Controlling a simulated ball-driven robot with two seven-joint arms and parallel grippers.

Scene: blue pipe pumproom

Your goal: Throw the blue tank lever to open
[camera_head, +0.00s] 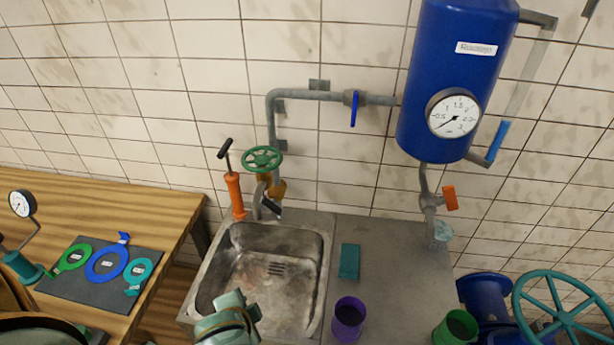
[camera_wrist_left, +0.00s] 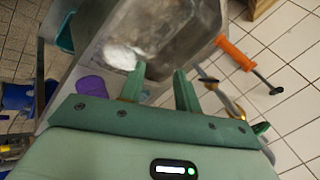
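The blue tank (camera_head: 458,75) hangs on the tiled wall at the upper right, with a round dial on its front. A blue lever (camera_head: 497,141) sits on the pipe at its right side, slanting up and right. Another blue lever (camera_head: 353,108) hangs straight down on the grey pipe left of the tank. An orange lever (camera_head: 450,197) is on the outlet below the tank. My left gripper (camera_head: 232,308) is over the sink's front edge, far below and left of these levers. In the left wrist view its fingers (camera_wrist_left: 160,80) are apart with nothing between them. My right gripper is not in view.
The steel sink (camera_head: 323,290) has a green-wheeled tap (camera_head: 262,159) and an orange pump (camera_head: 235,195) behind it. A purple cup (camera_head: 348,318), a green cup (camera_head: 455,328) and a teal sponge (camera_head: 349,262) stand on the counter. A large teal handwheel (camera_head: 562,317) is at lower right.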

